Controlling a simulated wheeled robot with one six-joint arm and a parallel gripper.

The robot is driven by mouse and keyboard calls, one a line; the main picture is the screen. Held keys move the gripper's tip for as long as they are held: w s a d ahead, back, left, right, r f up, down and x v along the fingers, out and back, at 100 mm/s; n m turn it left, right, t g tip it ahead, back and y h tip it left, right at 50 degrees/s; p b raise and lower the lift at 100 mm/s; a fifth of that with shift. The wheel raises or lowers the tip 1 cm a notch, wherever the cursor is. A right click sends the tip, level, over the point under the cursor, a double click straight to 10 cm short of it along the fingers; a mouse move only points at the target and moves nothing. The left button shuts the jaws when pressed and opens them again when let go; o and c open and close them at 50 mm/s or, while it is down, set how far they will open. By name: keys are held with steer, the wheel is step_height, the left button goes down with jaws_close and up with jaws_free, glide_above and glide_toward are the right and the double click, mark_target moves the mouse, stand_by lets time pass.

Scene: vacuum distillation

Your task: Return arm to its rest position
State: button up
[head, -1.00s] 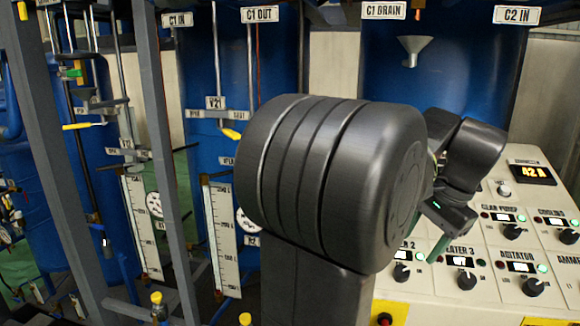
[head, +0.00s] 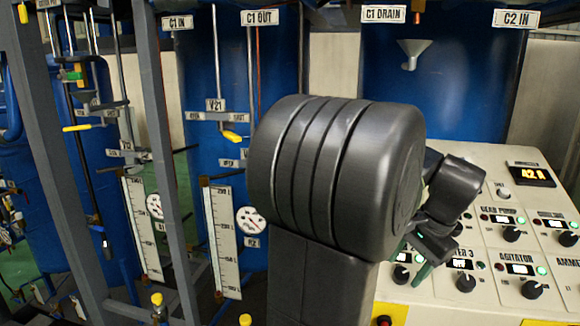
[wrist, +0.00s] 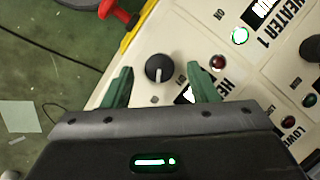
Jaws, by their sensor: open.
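My gripper (wrist: 161,85) shows in the wrist view with its two green fingers spread apart and nothing between them but a view of the panel. A black knob (wrist: 159,68) on the panel shows beyond and between the fingertips; I cannot tell how far off it is. In the head view my gripper (head: 412,260) is partly hidden behind my own dark arm, in front of the control panel (head: 440,308). My arm is bent, with a large dark joint in the middle of the head view.
Blue tanks (head: 420,90), a funnel (head: 413,53) and grey frame posts (head: 160,150) stand behind. A red handle (wrist: 118,13) shows beside the panel's yellow edge.

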steer(key=shift+x, duration=1)
steer(key=shift+n+b, duration=0.55)
steer(key=shift+n, duration=0.15)
steer(key=n+b, duration=0.1)
steer(key=n, duration=0.1)
steer(key=n+g+h+b, duration=0.1)
steer(key=n+b, duration=0.1)
steer(key=shift+w+a+h, duration=0.1)
steer(key=shift+h, duration=0.2)
steer(key=n+h+b, duration=0.1)
steer(key=n+b, duration=0.1)
steer(key=n, duration=0.1)
steer(key=n+h+b, duration=0.1)
steer(key=n+b, duration=0.1)
steer(key=b, duration=0.1)
steer(key=shift+a+n+g, duration=0.15)
steer(key=shift+n+g, duration=0.25)
step_height(320, 180, up, 10)
steer(key=shift+a+f+p, duration=0.2)
steer(key=shift+a+p, duration=0.15)
steer(key=shift+a, duration=0.1)
